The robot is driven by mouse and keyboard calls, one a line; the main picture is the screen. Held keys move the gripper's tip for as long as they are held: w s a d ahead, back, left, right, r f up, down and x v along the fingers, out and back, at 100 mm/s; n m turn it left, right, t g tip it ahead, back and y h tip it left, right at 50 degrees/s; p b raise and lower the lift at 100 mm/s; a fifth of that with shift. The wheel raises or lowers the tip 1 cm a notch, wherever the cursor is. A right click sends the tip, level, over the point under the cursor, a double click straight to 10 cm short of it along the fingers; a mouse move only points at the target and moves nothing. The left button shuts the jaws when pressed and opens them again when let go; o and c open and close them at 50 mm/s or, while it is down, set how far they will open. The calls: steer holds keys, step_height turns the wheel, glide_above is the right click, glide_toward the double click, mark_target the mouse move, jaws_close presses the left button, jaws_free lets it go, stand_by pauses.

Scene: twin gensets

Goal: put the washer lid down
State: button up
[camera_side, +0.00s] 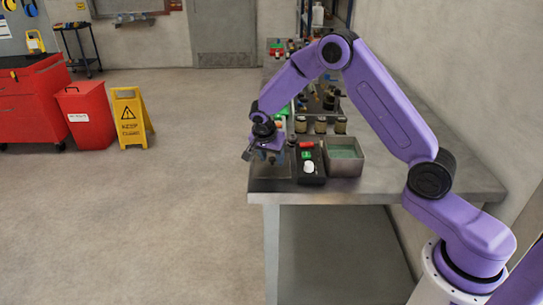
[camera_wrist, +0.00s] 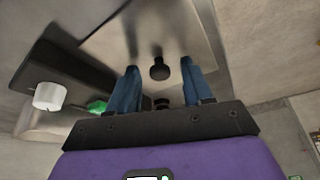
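The washer lid is a flat grey metal plate with a black knob (camera_wrist: 159,70); its plate (camera_wrist: 120,42) fills the upper middle of the wrist view. In the side view my gripper (camera_side: 268,155) is low over the bench's near left corner, and the lid below it is hard to make out against the bench. In the wrist view my gripper's blue fingers (camera_wrist: 160,68) are apart, one on each side of the knob, with clear gaps. The washer (camera_side: 343,157) is an uncovered metal basin with greenish liquid, to the right.
A dark control box (camera_side: 310,166) with red, green and white parts stands between my gripper and the washer. Several jars (camera_side: 320,126) stand behind. The bench edge (camera_side: 262,198) is close to my gripper. A yellow floor sign (camera_side: 130,117) and red bin (camera_side: 86,118) stand far left.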

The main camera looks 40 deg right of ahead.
steer(key=v, duration=1.2)
steer(key=shift+a+r, duration=0.15)
steer(key=s+a+r+n+y, duration=0.1)
steer(key=s+a+r+n, duration=0.1)
steer(key=s+a+n, duration=0.55)
steer(key=s+d+n+g+y, duration=0.1)
steer(key=s+d+n+y, duration=0.2)
steer(key=s+n, duration=1.5)
steer(key=s, duration=1.3)
steer(key=shift+s+d+f+n, duration=0.25)
steer(key=shift+n, duration=0.1)
